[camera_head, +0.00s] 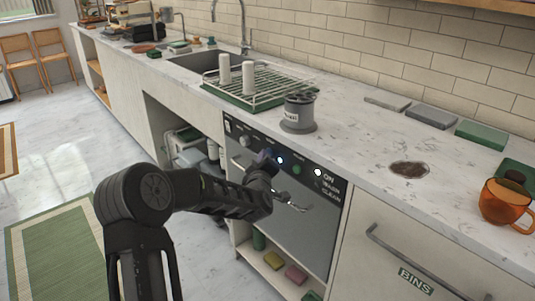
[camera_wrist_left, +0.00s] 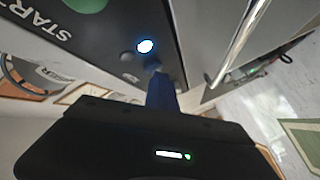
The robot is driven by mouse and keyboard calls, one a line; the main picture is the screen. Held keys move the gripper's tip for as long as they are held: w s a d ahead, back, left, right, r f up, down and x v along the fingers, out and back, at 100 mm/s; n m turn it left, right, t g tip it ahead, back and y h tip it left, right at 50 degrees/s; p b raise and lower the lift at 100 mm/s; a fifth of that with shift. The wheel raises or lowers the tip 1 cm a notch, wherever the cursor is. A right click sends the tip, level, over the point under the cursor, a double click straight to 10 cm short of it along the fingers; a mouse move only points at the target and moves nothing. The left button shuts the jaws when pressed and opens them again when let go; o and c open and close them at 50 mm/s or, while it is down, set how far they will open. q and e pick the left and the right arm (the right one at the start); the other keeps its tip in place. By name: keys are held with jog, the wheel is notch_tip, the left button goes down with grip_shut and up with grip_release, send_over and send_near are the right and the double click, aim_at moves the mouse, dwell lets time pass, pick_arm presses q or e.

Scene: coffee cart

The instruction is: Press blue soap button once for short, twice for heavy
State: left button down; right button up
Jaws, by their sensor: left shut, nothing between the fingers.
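The dishwasher (camera_head: 290,218) has a dark control panel (camera_head: 325,186) along its top front edge. A green button (camera_head: 297,169) and a lit white light (camera_head: 280,160) show on the panel. The lit light also shows in the left wrist view (camera_wrist_left: 146,46), near the START lettering (camera_wrist_left: 40,22). My left gripper (camera_head: 268,160) is shut and empty, with its tip close to the panel, just left of the light. In the wrist view a narrow dark-blue shape (camera_wrist_left: 160,92) reaches toward the panel. I cannot clearly separate the blue soap button from the gripper tip, or tell contact. My right gripper is out of view.
A metal handle (camera_head: 290,203) crosses the dishwasher front below my gripper. The counter above holds a dish rack (camera_head: 262,98), a grey canister (camera_head: 298,114) and an orange mug (camera_head: 504,202). A BINS drawer (camera_head: 415,281) is at the right.

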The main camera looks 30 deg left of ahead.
pick_arm(q)
jog(key=shift+s+a+b, duration=0.15)
jog(key=shift+s+b, duration=0.2)
jog(key=shift+s, duration=0.45)
jog(key=s, duration=0.1)
jog(key=s+a+b, duration=0.1)
jog(key=s, duration=0.2)
jog(key=shift+s+a+b, duration=0.25)
jog(key=shift+s+b, duration=0.1)
jog(key=shift+s, duration=0.05)
dwell(2.3)
